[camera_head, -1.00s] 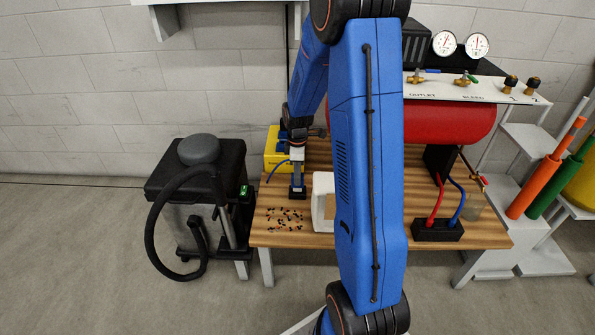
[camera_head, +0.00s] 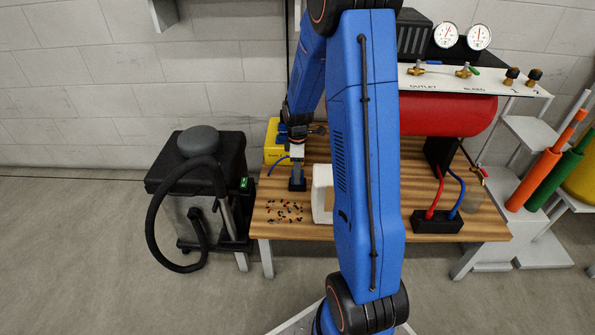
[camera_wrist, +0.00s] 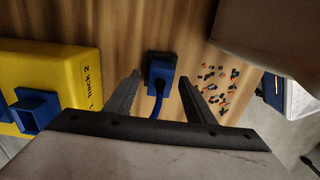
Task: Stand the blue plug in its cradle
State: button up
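The blue plug (camera_wrist: 160,72) appears to stand upright in its small black cradle (camera_wrist: 157,54) on the wooden table, with its blue cable rising toward the camera. In the head view the black cradle (camera_head: 297,186) is at the table's left part, directly below my gripper (camera_head: 297,176). In the wrist view my gripper (camera_wrist: 159,76) is open, one finger on each side of the plug with a visible gap at both sides. How deep the plug sits cannot be seen.
Small loose parts (camera_wrist: 216,85) lie at the right. A white block (camera_head: 322,193) stands right of the cradle, partly behind my arm. A red tank (camera_head: 450,115) is further right.

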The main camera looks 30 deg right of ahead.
jog(key=shift+r, duration=0.15)
notch_tip(320, 180, up, 12)
jog(key=shift+f, duration=0.15)
dwell(0.4)
jog(key=s+a+r+m+t, duration=0.2)
jog(key=s+a+r+m, duration=0.3)
jog(key=s+a+r, duration=0.55)
jog(key=s+a+r+m+t, duration=0.1)
jog(key=s+a+r+m, duration=0.1)
jog(key=s, duration=0.8)
jog(key=s+a+r+m+t, duration=0.1)
jog(key=s+a+r+m, duration=0.1)
jog(key=s, duration=0.7)
jog(key=shift+s+a+r+m+t, duration=0.4)
jog(key=shift+a+m, duration=0.25)
jog(key=shift+m, duration=0.45)
